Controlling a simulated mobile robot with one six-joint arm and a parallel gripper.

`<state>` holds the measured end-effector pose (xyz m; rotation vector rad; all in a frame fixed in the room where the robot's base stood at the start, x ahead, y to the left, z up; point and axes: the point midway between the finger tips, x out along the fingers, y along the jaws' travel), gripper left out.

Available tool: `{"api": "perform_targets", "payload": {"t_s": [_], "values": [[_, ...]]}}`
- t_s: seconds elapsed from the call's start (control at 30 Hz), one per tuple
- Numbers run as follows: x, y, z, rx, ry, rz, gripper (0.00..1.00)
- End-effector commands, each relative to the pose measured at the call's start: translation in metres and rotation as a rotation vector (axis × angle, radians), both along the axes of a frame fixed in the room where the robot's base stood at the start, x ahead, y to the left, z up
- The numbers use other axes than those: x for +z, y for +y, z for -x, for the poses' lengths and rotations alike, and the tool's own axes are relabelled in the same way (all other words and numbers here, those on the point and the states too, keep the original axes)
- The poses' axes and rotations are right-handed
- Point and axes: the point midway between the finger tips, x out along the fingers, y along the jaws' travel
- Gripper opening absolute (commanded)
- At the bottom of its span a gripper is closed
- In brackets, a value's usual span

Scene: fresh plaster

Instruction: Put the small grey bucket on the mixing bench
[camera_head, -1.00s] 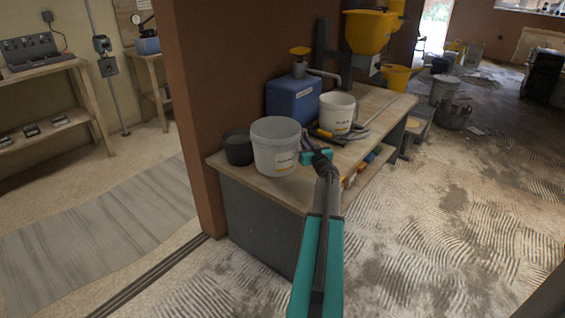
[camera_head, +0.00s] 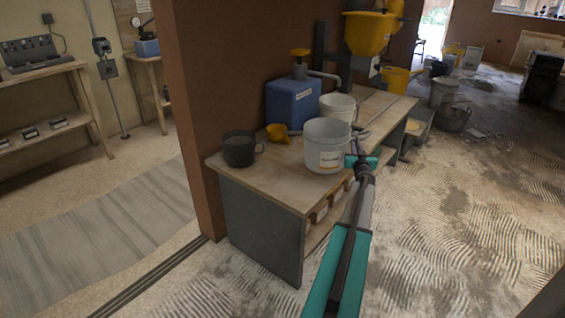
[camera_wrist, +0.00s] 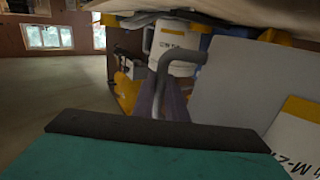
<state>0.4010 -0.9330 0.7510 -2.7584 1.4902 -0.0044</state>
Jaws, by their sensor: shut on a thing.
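The small grey bucket (camera_head: 327,146), pale with a white and yellow label, is at the right part of the wooden bench top (camera_head: 240,180). This is the only bench close to me, seemingly the mixing bench. My gripper (camera_head: 361,161) is at the bucket's right side and shut on it. I cannot tell whether the bucket's base touches the bench top or hangs just above it. In the wrist view the bucket (camera_wrist: 235,85) fills the right side, with its label partly cut off; the exact grip point is unclear.
A white bucket (camera_head: 337,106) stands close behind the held one. Clear wood lies at the front left.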

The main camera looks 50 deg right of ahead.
Motion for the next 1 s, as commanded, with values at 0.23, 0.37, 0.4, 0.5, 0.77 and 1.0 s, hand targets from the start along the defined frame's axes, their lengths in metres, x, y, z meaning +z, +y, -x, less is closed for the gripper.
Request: {"api": "perform_targets", "payload": {"t_s": [0.23, 0.37, 0.4, 0.5, 0.77, 1.0], "values": [[-0.001, 0.009, -0.007, 0.003, -0.004, 0.000, 0.00], [-0.003, 0.024, -0.016, 0.004, -0.003, 0.001, 0.00], [-0.004, 0.030, -0.020, 0.005, -0.004, 0.000, 0.00], [-0.006, 0.044, -0.030, 0.004, -0.004, 0.000, 0.00], [-0.011, 0.081, -0.057, 0.005, -0.004, 0.000, 0.00], [-0.014, 0.111, -0.079, 0.004, -0.004, 0.000, 0.00]]}}
